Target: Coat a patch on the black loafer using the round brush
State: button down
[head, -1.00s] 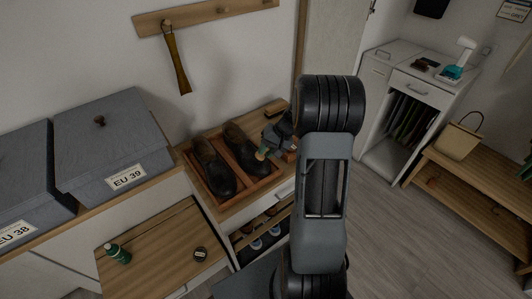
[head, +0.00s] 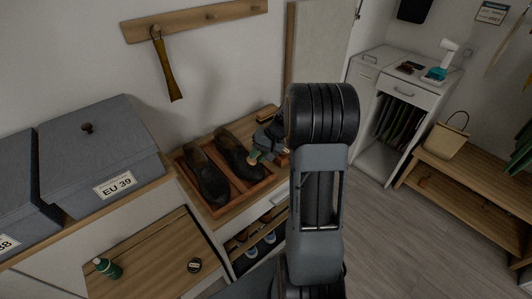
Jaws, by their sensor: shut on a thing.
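A pair of black loafers lies in a wooden tray (head: 214,212). The left loafer (head: 207,177) is in full view. The right loafer (head: 234,153) lies beside it, close to my gripper. My gripper (head: 259,146) is shut on the round brush (head: 254,158), whose pale, greenish end points down and left at the right loafer's side. Whether the brush touches the loafer cannot be told. My arm hides part of the gripper and the tray's right end.
A wooden brush (head: 267,113) lies behind the tray. A green bottle (head: 108,268) and a small dark tin (head: 194,265) stand on the lower wooden surface. Grey lidded boxes (head: 98,150) stand at left. A shoehorn (head: 168,70) hangs above. Open floor lies at right.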

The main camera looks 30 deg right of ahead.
aim_at(253, 163)
jog(key=shift+s+a+f, duration=0.1)
jog(key=shift+a+f, duration=0.05)
jog(key=shift+a, duration=0.9)
jog(key=shift+a+r+p, duration=0.15)
jog(key=shift+r+p, duration=0.25)
jog(key=shift+r, duration=0.2)
jog(key=shift+r+p, duration=1.9)
jog(key=shift+r, duration=1.1)
jog(key=shift+s+a+f+g+h+p, duration=0.1)
jog(key=shift+a+f+g+h+p, duration=0.15)
jog(key=shift+h+p, duration=0.35)
jog(key=shift+s+a+f+g+h+p, duration=0.1)
jog(key=shift+a+f+g+h+p, duration=0.1)
jog(key=shift+g+h+p, duration=0.25)
